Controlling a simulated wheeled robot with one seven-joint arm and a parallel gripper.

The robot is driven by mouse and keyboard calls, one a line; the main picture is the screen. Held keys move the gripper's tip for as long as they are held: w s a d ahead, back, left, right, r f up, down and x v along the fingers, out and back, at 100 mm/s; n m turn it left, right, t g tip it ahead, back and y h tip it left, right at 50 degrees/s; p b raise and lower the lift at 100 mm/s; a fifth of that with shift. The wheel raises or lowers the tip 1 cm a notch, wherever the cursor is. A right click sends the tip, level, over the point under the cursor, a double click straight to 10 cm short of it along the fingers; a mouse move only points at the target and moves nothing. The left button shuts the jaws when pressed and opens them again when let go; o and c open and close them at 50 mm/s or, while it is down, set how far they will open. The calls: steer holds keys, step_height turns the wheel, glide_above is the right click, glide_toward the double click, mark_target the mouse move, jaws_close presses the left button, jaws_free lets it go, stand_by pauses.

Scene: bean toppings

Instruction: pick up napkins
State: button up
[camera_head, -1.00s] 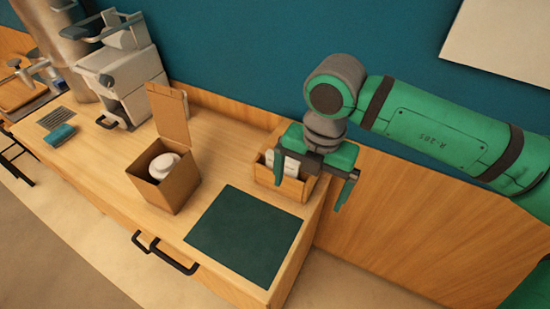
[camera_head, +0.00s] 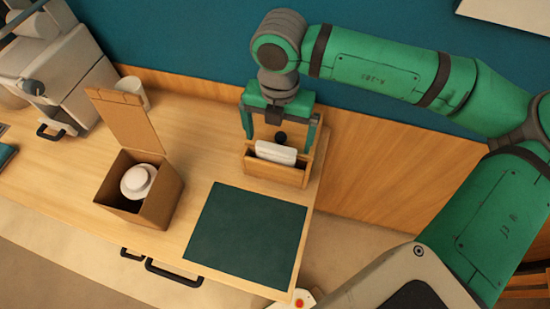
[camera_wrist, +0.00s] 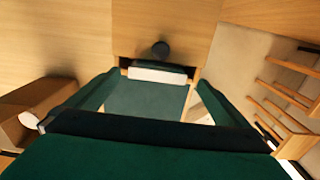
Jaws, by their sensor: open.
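The white napkins (camera_head: 276,153) stand upright in a wooden holder (camera_head: 275,176) near the back right end of the counter. They show as a white strip in the wrist view (camera_wrist: 160,75). My gripper (camera_head: 279,138) is open and points down over the holder, with one finger on each side of it in the head view. In the wrist view the napkins lie between and beyond my open fingers (camera_wrist: 158,82). No napkin is in its grasp. Whether the fingers touch the holder, I cannot tell.
A dark round knob (camera_head: 280,136) is behind the napkins. A dark green mat (camera_head: 247,236) lies in front of the holder. An open cardboard box (camera_head: 156,208) with white lids stands to the left. A white cup (camera_head: 133,92) and a grey machine (camera_head: 50,65) stand farther left.

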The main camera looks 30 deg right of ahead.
mark_target(276, 147)
steer(key=shift+a+f, duration=0.15)
steer(key=shift+f, duration=1.25)
steer(key=shift+a+f, duration=0.1)
steer(key=shift+f, duration=1.3)
steer(key=c, duration=1.3)
steer(key=shift+w+r, duration=0.1)
steer(key=shift+r, duration=0.15)
step_height(276, 147, up, 30)
steer(key=shift+r, duration=0.25)
